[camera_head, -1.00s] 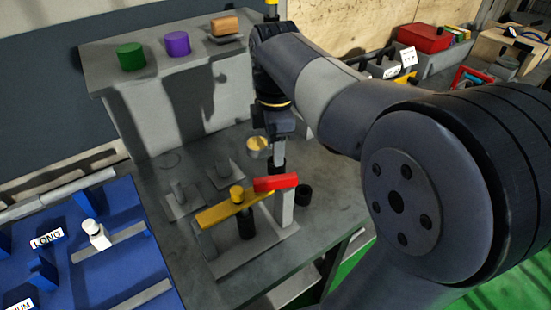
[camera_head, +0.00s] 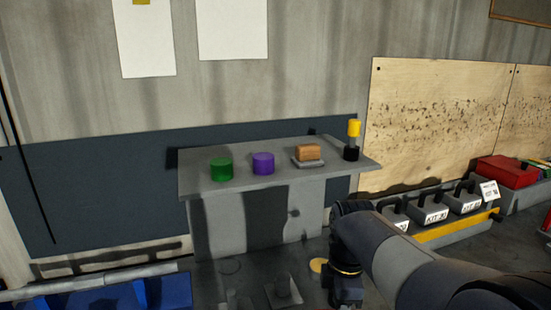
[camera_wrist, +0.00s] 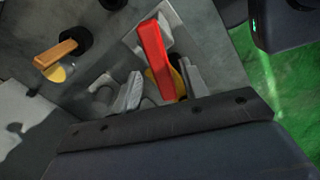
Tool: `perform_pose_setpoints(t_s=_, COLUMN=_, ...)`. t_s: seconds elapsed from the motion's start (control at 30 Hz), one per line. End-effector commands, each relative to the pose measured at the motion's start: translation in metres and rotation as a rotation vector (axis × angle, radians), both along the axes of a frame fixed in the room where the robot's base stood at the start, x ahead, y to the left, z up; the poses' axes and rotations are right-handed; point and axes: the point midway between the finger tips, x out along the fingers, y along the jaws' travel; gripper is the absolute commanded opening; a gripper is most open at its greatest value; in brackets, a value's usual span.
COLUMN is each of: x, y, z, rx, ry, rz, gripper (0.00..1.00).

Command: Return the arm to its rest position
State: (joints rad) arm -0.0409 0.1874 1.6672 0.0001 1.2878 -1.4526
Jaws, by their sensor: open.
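My arm comes in from the lower right of the head view, and its wrist points down past the bottom edge, so my gripper is out of that view. In the wrist view my gripper (camera_wrist: 163,92) is open, with a grey finger on each side. A red bar (camera_wrist: 153,50) shows between and beyond the fingers; whether it touches them I cannot tell. A bit of yellow (camera_wrist: 183,72) shows beside the bar, partly hidden by the right finger.
Labelled kit boxes (camera_head: 430,213) stand right. Green floor (camera_wrist: 285,75) shows right in the wrist view.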

Motion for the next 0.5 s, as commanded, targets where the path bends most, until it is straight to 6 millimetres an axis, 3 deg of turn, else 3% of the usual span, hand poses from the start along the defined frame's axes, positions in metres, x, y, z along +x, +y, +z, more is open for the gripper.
perform_pose_setpoints(t_s=0.2, x=-0.001, y=0.000, z=-0.031, rx=0.000, ry=0.003, rz=0.000, gripper=0.42)
perform_pose_setpoints(t_s=0.5, x=0.001, y=0.000, z=-0.030, rx=0.000, ry=0.000, rz=-0.049, gripper=0.42)
